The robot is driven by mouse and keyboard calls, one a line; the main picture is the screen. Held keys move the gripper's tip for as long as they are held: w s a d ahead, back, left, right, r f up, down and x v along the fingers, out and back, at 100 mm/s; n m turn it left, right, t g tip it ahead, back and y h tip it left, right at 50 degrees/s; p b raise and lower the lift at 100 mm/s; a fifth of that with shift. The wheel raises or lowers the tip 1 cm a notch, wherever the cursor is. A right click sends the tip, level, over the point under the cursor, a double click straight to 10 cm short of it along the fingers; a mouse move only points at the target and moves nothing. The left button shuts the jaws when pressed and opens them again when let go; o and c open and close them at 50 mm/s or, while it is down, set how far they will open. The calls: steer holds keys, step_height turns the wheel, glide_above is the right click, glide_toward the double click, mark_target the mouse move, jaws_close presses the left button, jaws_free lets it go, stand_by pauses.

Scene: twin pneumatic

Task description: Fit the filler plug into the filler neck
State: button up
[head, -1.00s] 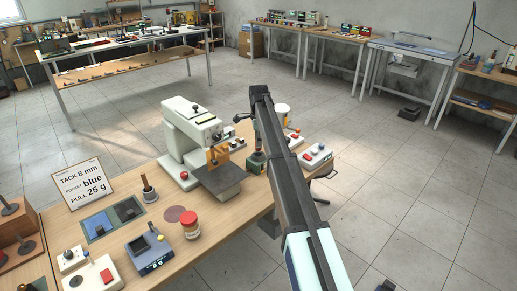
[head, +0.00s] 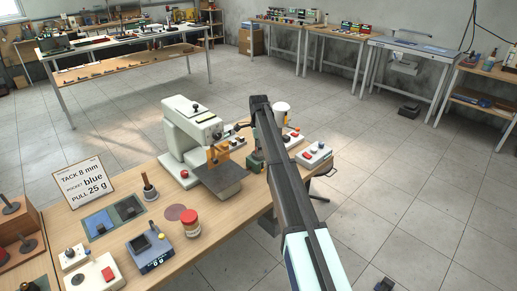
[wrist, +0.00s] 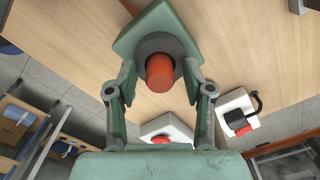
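An orange-red cylinder (wrist: 160,75), which looks like the filler plug, stands end-on to the camera in the wrist view. Behind it is a dark grey round collar (wrist: 154,46) on a green base (wrist: 187,30). I cannot tell whether the collar is the filler neck or a holder. My gripper (wrist: 160,80) is open, with one finger on each side of the cylinder and visible gaps between. In the head view my arm hides the gripper and the cylinder. A green part (head: 252,160) shows beside the arm there.
A white control box with a red button (wrist: 164,130) and another with a black knob (wrist: 238,117) are close by. A sewing-machine-like press (head: 190,130) stands left of my arm. A red-lidded jar (head: 190,222) and a lettered card (head: 85,183) are on the bench.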

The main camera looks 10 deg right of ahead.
steer(key=shift+r, duration=0.1)
step_height(320, 180, up, 12)
steer(key=b, duration=0.2)
stand_by(0.5)
